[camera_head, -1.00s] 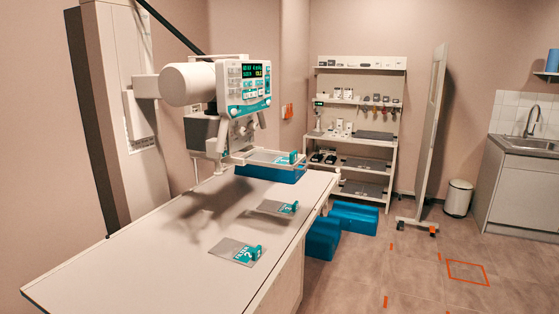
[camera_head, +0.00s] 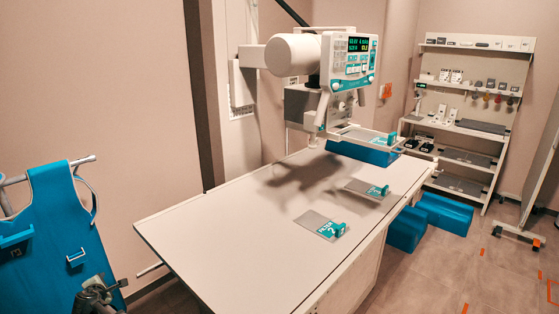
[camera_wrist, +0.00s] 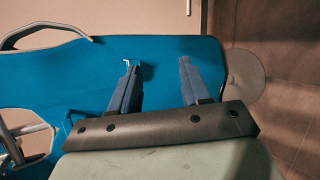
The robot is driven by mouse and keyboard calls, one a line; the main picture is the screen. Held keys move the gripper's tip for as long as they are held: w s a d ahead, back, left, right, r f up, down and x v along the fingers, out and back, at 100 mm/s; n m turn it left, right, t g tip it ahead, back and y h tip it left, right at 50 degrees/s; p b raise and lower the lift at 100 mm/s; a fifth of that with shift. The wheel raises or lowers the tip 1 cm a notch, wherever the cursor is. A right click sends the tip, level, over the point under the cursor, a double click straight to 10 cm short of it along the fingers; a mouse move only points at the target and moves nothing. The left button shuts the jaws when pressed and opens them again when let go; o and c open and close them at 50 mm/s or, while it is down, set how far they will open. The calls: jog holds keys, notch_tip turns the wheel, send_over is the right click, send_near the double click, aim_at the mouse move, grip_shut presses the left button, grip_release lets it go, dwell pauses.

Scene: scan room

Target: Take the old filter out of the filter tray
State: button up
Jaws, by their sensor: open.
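The filter tray (camera_head: 347,131) sits under the white tube head (camera_head: 345,62) in the head view. A plate with a teal handle (camera_head: 391,138) shows at the tray; its label is too small to read. Two grey filter plates with teal handles lie on the table: one marked FILTER 2 (camera_head: 322,226), and another (camera_head: 368,189) farther back. My gripper (camera_wrist: 157,67) is open and empty in the wrist view, in front of a blue apron (camera_wrist: 60,75). My dark wrist part shows at the head view's lower left, far from the tray.
The white table (camera_head: 235,235) is mostly clear in its near half. The blue apron (camera_head: 65,230) hangs from a rail at the left. A blue block (camera_head: 362,153) is below the tray. More blue blocks (camera_head: 445,214) stand on the floor. Shelves (camera_head: 465,125) stand at the back right.

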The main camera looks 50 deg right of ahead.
jog(key=w+r+n+t, duration=0.15)
jog(key=w+r, duration=0.35)
jog(key=r, duration=0.6)
jog(key=w+r+n+t, duration=0.1)
jog(key=w+r+t, duration=0.25)
jog(key=r, duration=0.75)
jog(key=d+r+m+g+h, duration=0.15)
jog(key=d+r, duration=0.25)
jog(key=d, duration=0.4)
jog(key=d+r+m+h, duration=0.2)
jog(key=d+r+m, duration=0.1)
jog(key=d, duration=0.4)
jog(key=s+d+r+m+g+h, duration=0.15)
jog(key=s+d+m, duration=0.25)
jog(key=d, duration=0.5)
jog(key=s+d+m+g+h, duration=0.1)
jog(key=s+d+m+g, duration=0.15)
jog(key=s+d, duration=0.45)
jog(key=s+d+r+m+g+h, duration=0.15)
jog(key=d+m, duration=0.25)
jog(key=d, duration=0.6)
jog(key=m+g, duration=0.9)
jog(key=m, duration=1.4)
send_near(394, 133)
jog(key=shift+h, duration=0.45)
jog(key=x, duration=1.1)
jog(key=shift+f, duration=0.25)
jog(key=shift+a, duration=0.1)
